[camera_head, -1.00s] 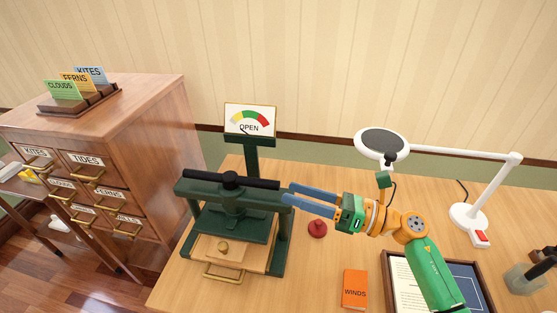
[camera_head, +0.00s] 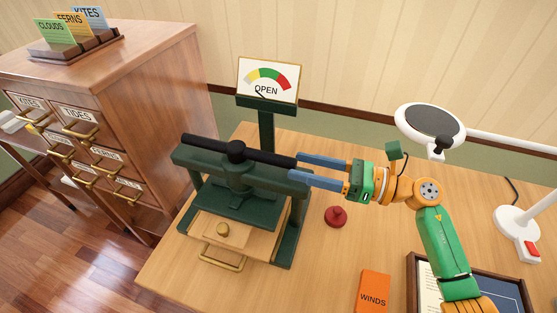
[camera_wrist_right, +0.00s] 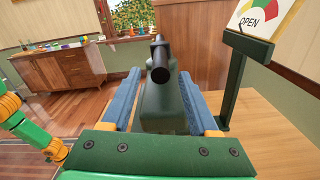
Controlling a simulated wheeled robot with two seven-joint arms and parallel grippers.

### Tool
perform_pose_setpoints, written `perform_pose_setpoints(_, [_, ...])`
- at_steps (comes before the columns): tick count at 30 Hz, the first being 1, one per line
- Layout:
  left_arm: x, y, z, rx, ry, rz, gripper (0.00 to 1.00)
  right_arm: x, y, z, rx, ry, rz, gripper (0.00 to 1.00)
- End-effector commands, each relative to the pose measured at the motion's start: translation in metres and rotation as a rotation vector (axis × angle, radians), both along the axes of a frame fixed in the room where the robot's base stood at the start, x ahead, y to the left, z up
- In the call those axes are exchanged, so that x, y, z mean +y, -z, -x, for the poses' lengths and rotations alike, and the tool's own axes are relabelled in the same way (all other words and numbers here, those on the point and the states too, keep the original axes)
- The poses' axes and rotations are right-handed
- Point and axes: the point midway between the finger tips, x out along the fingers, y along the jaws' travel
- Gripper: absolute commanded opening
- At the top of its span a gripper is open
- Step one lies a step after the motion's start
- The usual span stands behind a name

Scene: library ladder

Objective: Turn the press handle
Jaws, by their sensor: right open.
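The green press (camera_head: 240,205) stands on the wooden desk, with its black bar handle (camera_head: 268,157) lying across the top around a round hub. The handle also shows in the right wrist view (camera_wrist_right: 160,60), pointing toward the camera between the fingers. My right gripper (camera_head: 294,167) is open at the handle's right end. Its blue fingers lie on either side of the press's green crossbeam in the wrist view; contact with the handle is not clear. The gauge (camera_head: 267,80) behind the press reads OPEN. My left gripper is not in view.
A red knobbed stamp (camera_head: 336,216) and an orange WINDS book (camera_head: 374,290) are on the desk. A drawer cabinet (camera_head: 150,100) stands left.

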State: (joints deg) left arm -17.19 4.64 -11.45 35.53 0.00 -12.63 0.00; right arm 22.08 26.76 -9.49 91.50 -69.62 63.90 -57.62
Motion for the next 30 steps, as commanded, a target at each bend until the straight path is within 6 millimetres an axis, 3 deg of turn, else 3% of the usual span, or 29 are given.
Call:
perform_pose_setpoints(3, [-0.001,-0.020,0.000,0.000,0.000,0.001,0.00,0.025,-0.009,-0.007,0.001,-0.002,-0.005,0.61])
perform_pose_setpoints(8, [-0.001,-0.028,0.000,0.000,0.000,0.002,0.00,0.049,-0.006,-0.016,0.001,-0.001,-0.004,0.61])
perform_pose_setpoints(17, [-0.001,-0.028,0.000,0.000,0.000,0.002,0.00,0.056,-0.002,-0.018,0.000,0.000,0.000,0.61])
perform_pose_setpoints(24, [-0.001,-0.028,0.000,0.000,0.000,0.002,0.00,0.056,-0.002,-0.018,0.000,0.000,0.000,0.00])
perform_pose_setpoints(30, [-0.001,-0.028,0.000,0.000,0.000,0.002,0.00,0.056,-0.002,-0.018,0.000,0.000,0.000,0.00])
